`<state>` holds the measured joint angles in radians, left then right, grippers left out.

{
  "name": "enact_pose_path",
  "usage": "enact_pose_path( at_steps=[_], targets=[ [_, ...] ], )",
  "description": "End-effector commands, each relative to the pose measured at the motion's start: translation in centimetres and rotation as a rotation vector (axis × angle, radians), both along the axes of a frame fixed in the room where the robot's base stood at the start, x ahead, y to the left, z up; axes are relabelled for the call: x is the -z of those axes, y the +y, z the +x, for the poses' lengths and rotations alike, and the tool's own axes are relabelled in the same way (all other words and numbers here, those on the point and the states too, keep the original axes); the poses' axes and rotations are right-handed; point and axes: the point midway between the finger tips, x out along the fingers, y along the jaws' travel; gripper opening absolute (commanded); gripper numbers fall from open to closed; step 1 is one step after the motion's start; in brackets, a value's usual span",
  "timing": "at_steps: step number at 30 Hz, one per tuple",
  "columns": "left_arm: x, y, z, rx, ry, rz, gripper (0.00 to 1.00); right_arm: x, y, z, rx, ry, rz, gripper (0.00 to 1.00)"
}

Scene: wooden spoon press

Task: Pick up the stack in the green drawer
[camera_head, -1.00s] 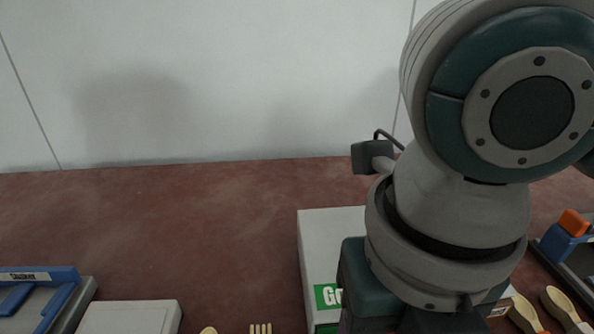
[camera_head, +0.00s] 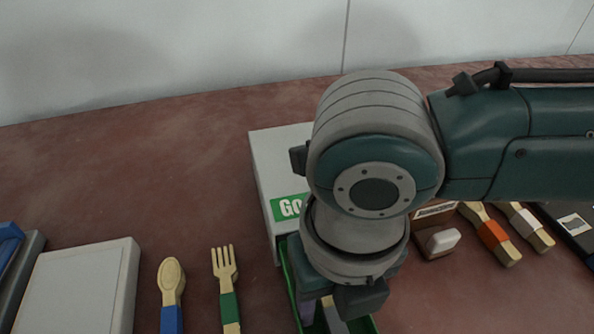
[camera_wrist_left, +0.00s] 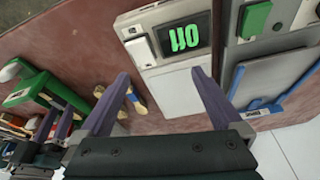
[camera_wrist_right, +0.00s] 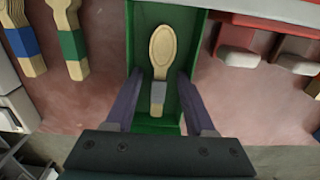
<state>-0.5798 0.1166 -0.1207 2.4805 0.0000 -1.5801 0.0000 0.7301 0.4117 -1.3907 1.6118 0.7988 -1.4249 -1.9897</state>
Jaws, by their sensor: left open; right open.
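The green drawer (camera_wrist_right: 196,35) is pulled out and shows from above in the right wrist view. In it lies a wooden spoon with a grey handle band (camera_wrist_right: 162,48), bowl toward the top of the picture; I cannot tell how many pieces are stacked there. My right gripper (camera_wrist_right: 160,88) is open, its fingers on either side of the spoon, with nothing between them gripped. In the head view my right arm hides most of the green drawer (camera_head: 289,280). My left gripper (camera_wrist_left: 161,75) is open and empty, seen only in the left wrist view.
In the head view, a blue-handled spoon (camera_head: 171,280) and a green-handled fork (camera_head: 226,275) lie left of the white box (camera_head: 262,170). A white panel (camera_head: 85,285) lies further left. Orange- and white-banded utensils (camera_head: 490,233) lie right. The back left table is clear.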

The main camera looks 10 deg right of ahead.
Motion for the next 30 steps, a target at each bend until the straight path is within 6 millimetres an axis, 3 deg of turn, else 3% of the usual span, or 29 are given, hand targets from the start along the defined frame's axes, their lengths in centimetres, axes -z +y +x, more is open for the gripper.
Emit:
enact_pose_path(
  at_steps=[2,16,30],
  targets=[
    [0.0,0.09,-0.02,0.002,0.0,0.004,1.0,-0.03,0.01,-0.01,0.0,0.0,0.0,0.52],
    [0.03,0.23,-0.04,0.005,0.001,0.008,1.0,-0.06,0.02,0.0,0.0,0.0,0.0,0.0],
    [0.01,0.07,-0.04,0.0,0.001,0.001,1.0,-0.07,0.02,0.0,0.001,0.0,0.0,0.0]
  ],
)
